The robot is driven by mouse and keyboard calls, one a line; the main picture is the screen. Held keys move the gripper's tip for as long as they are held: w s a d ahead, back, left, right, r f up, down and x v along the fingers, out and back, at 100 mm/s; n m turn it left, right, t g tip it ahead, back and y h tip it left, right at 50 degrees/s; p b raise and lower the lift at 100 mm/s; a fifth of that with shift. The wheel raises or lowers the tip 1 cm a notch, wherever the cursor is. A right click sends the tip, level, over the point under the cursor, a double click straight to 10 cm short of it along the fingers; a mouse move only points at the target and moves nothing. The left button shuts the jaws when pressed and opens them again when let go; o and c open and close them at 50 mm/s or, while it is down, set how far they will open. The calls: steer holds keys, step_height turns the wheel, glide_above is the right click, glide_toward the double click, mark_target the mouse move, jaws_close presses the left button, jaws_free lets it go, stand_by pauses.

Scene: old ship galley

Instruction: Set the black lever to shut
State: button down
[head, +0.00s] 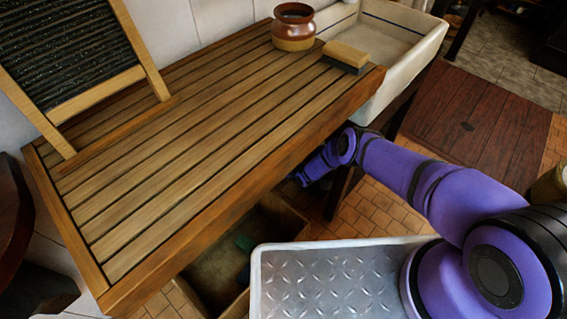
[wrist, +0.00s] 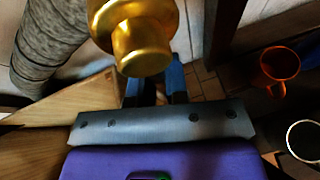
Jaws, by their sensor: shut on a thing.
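A brass valve fitting (wrist: 142,38) with a round knob-like end shows at the top middle of the wrist view, close to the camera. My gripper (wrist: 156,82) has its blue fingers just behind and below the brass end, close together on a narrow dark piece between them. That piece appears to be the black lever; the brass end and the fingers hide most of it, so its angle cannot be read. In the head view my purple arm reaches under the right front edge of the slatted wooden top, which hides my gripper and the valve.
A grey wrapped pipe (wrist: 48,45) runs beside the brass. An orange mug (wrist: 280,66) is at right. The slatted top (head: 190,130) carries a washboard (head: 75,55), a brown jar (head: 293,28) and a brush (head: 345,56). A pale sink (head: 400,25) adjoins it.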

stand_by(0.4)
steer(key=c, duration=1.1)
jaws_free()
steer(key=shift+c, duration=0.2)
steer(key=shift+d, duration=0.1)
